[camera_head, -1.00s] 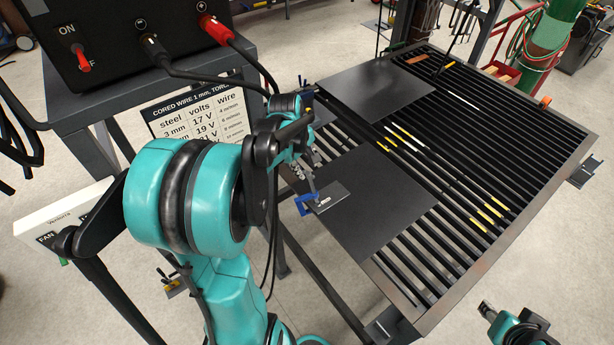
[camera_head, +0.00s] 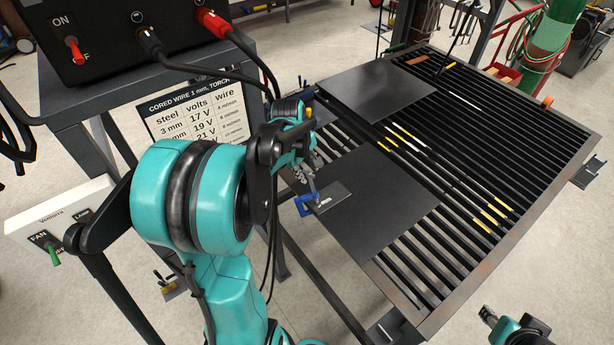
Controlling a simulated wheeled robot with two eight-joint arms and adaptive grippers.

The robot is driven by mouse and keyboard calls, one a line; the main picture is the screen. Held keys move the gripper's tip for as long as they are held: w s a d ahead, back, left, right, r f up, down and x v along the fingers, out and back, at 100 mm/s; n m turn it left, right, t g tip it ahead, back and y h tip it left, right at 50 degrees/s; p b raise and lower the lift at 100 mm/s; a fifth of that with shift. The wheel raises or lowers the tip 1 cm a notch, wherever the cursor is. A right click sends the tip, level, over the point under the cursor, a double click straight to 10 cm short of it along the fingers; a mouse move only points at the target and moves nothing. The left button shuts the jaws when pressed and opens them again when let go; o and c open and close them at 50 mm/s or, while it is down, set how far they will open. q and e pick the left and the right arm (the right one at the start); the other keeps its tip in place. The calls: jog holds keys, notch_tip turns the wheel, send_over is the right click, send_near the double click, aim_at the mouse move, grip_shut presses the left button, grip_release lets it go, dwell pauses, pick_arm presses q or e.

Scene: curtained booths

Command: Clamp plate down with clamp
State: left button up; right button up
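Two dark flat plates lie on the slatted table: a near plate (camera_head: 380,205) and a far plate (camera_head: 375,88). A blue clamp (camera_head: 307,208) sits at the near plate's left edge, with a small grey flat piece (camera_head: 335,196) beside it over the plate. My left gripper (camera_head: 309,184) is right at the clamp, above it; its fingers are small and partly hidden, so I cannot tell whether they grip it. My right gripper (camera_head: 486,313) shows at the lower right, off the table's front edge, apart from the plates; its finger state is unclear.
The slatted table (camera_head: 475,262) has yellow-marked rods (camera_head: 487,219) lying on its slats. A power unit (camera_head: 110,40) with cables stands upper left, above a wire chart (camera_head: 195,115). A white fan switch box (camera_head: 55,220) is at the left. The table's right slats are mostly clear.

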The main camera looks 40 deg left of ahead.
pick_arm(q)
grip_shut()
jog(key=m, duration=1.2)
jog(key=shift+m+b, duration=0.3)
jog(key=shift+m, duration=0.3)
jog(key=m, duration=0.6)
jog(key=shift+d+m, duration=0.1)
jog(key=shift+m, duration=0.2)
jog(key=m, duration=0.4)
